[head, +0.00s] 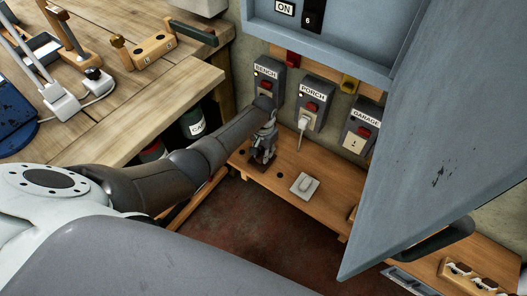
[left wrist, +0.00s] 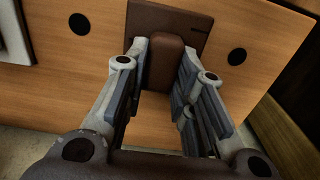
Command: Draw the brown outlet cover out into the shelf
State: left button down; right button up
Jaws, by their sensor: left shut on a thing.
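The brown outlet cover (left wrist: 188,25) is a dark brown plate with a raised block. In the left wrist view the block sits between the fingers of my left gripper (left wrist: 162,92), which is shut on it. In the head view my left gripper (head: 264,143) points down at the wooden shelf (head: 333,201), with the brown cover (head: 259,162) below it at the shelf's left part. I cannot tell whether the plate touches the shelf or hangs just above it. My fingers and wrist partly hide the cover. My right gripper is not in view.
Grey outlet boxes labelled BENCH (head: 267,80), PORCH (head: 312,101) and GARAGE (head: 360,132) are on the wall behind the shelf. A white cover (head: 304,186) lies on the shelf's middle. A large grey-blue door (head: 440,130) hangs at right. A workbench (head: 160,95) is at left.

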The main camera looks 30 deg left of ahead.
pick_arm(q)
jog(key=shift+f, duration=0.25)
jog(key=shift+f, duration=0.15)
jog(key=c, duration=1.1)
grip_release()
jog(key=shift+c, duration=0.2)
notch_tip(320, 180, up, 16)
jog(key=p, duration=0.5)
